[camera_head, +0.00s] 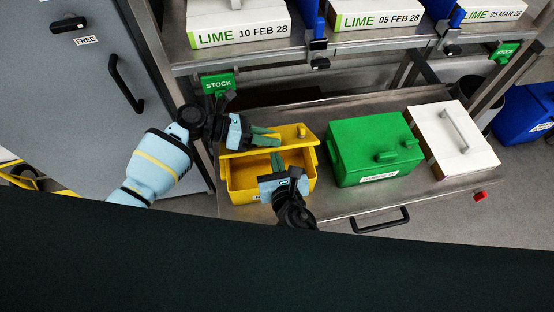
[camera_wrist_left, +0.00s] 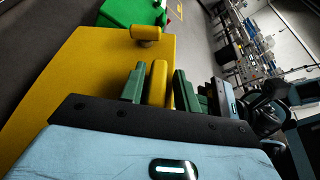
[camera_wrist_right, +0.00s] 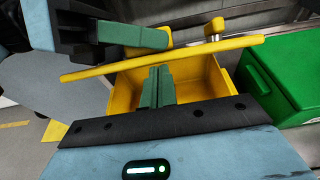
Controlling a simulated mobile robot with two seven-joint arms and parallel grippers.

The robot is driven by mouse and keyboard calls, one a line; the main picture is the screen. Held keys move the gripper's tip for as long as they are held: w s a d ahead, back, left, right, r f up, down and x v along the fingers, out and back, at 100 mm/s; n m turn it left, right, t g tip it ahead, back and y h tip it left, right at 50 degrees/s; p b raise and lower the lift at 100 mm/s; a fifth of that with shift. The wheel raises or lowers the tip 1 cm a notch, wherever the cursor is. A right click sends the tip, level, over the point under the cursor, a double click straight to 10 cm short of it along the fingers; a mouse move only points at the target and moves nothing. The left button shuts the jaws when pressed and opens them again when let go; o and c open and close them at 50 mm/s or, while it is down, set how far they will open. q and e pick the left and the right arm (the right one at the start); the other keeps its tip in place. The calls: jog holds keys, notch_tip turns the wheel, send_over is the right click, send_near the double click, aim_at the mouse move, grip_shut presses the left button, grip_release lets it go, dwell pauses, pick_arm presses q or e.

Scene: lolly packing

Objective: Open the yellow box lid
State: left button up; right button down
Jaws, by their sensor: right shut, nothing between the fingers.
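The yellow box (camera_head: 240,192) stands on the metal table, and it also shows in the right wrist view (camera_wrist_right: 205,92). Its lid (camera_head: 238,154) is off the front of the opening and lies tilted over the back part; the inside looks empty. In the left wrist view the lid (camera_wrist_left: 90,85) has a bar handle (camera_wrist_left: 158,80) between my left fingers. My left gripper (camera_head: 264,137) is shut on this handle. My right gripper (camera_head: 277,162) is shut and empty, its fingertips (camera_wrist_right: 158,75) at the box opening, below the lid's edge.
A green box (camera_head: 350,150) with a closed lid stands right of the yellow box, and a white box (camera_head: 430,135) beyond it. A shelf (camera_head: 250,57) with lime boxes runs above the back. A grey cabinet (camera_head: 85,100) stands at left.

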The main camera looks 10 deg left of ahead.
pick_arm(q)
jog(key=v, duration=1.2)
jog(key=shift+f, duration=0.15)
